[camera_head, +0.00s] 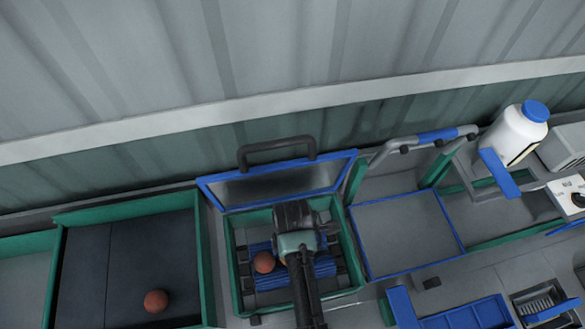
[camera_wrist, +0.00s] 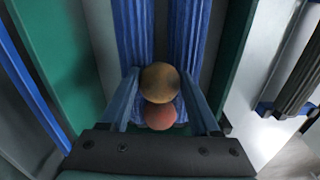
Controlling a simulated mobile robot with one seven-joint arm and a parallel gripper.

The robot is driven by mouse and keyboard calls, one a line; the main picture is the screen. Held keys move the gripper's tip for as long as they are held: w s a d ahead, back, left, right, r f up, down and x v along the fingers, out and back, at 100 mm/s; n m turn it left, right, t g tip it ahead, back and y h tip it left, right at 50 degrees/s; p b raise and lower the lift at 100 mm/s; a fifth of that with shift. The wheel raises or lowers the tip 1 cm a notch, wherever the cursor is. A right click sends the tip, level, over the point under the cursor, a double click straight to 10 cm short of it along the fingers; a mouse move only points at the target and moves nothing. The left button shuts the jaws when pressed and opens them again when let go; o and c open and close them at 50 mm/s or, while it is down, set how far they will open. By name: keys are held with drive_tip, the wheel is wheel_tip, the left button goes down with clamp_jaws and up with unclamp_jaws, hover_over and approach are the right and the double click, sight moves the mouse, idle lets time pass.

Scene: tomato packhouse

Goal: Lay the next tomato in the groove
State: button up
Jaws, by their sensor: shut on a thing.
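My gripper (camera_head: 297,262) is over the green-walled box (camera_head: 239,287) with two ribbed blue rollers (camera_head: 270,283). In the wrist view its fingers (camera_wrist: 160,88) close around an orange-yellow tomato (camera_wrist: 159,80), above the groove between the rollers (camera_wrist: 187,40). Whether this tomato touches the rollers is not clear. A red tomato (camera_wrist: 160,117) lies along the same groove, partly covered by the orange one. It also shows just left of my gripper in the head view (camera_head: 264,262). Another red tomato (camera_head: 155,301) lies alone in the dark tray (camera_head: 120,250) at left.
A blue-framed lid (camera_head: 275,184) with a dark handle stands open behind the roller box. A grey panel with a blue rim (camera_head: 405,235) lies to the right. A white bottle with a blue cap (camera_head: 516,135) stands at back right. Blue trays (camera_head: 470,315) sit at front right.

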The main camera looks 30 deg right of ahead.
drive_tip(key=shift+f, duration=0.3)
drive_tip(key=o, duration=1)
drive_tip(key=shift+c, duration=0.2)
drive_tip(key=c, duration=0.3)
drive_tip(key=shift+r, duration=0.2)
wheel_tip(320, 180, up, 7)
drive_tip(key=p, duration=0.7)
drive_tip(key=shift+f, duration=0.1)
drive_tip(key=shift+s+f, duration=0.1)
